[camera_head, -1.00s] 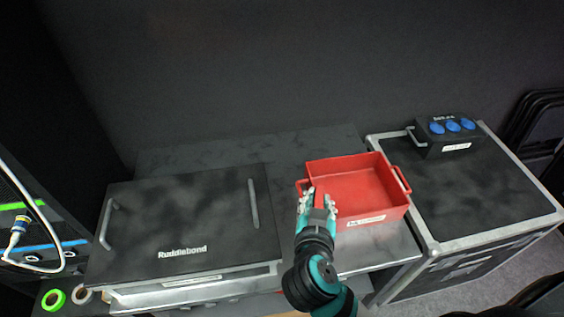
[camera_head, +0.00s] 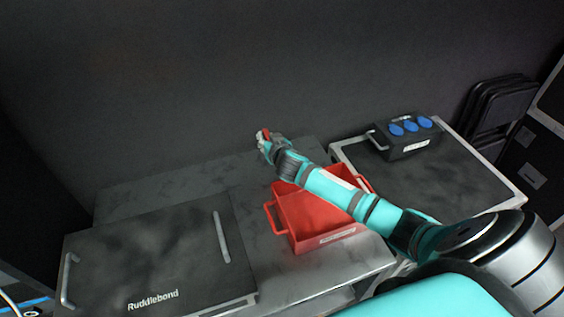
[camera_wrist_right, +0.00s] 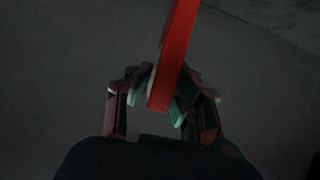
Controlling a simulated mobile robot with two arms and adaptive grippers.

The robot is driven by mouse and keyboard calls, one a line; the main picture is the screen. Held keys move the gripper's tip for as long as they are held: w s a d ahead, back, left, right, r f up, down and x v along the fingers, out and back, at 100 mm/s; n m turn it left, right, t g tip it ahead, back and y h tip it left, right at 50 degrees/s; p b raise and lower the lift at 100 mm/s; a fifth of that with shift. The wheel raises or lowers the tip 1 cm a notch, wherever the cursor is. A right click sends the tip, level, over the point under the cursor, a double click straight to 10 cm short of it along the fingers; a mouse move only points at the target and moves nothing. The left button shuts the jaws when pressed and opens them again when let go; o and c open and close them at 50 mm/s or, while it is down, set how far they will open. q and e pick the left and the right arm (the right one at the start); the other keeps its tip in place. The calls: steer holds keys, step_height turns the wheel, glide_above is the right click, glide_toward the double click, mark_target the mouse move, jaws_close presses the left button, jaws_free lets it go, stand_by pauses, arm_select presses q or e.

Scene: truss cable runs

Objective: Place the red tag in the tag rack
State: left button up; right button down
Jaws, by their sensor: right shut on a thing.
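My right gripper (camera_head: 264,138) is beyond the far side of the red bin, near the back wall. It is shut on the red tag (camera_head: 265,132), which shows as a small red piece at the fingertips. In the right wrist view the red tag (camera_wrist_right: 174,60) is a long red bar standing up between the fingers of the gripper (camera_wrist_right: 165,95). I cannot make out a tag rack in these frames. My left gripper is not in view.
A red bin (camera_head: 337,238) with handles stands on the grey bench (camera_head: 272,257), partly under my right arm. Left is a black case lid (camera_head: 150,245). Right is a flight case (camera_head: 440,180) with a blue-socketed black box (camera_head: 408,146). The bench's back left is clear.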

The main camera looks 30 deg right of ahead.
step_height(320, 180, down, 4)
steer(key=shift+a+f+b, duration=0.15)
steer(key=shift+b, duration=0.75)
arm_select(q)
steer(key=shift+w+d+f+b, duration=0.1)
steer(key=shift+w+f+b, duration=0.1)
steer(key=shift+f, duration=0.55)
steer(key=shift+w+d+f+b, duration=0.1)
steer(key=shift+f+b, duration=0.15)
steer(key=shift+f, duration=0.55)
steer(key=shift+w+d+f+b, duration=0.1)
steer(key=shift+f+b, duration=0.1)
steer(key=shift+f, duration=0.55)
arm_select(e)
steer(key=shift+f, duration=1.8)
steer(key=c, duration=1.2)
jaws_free()
steer(key=shift+f, duration=0.1)
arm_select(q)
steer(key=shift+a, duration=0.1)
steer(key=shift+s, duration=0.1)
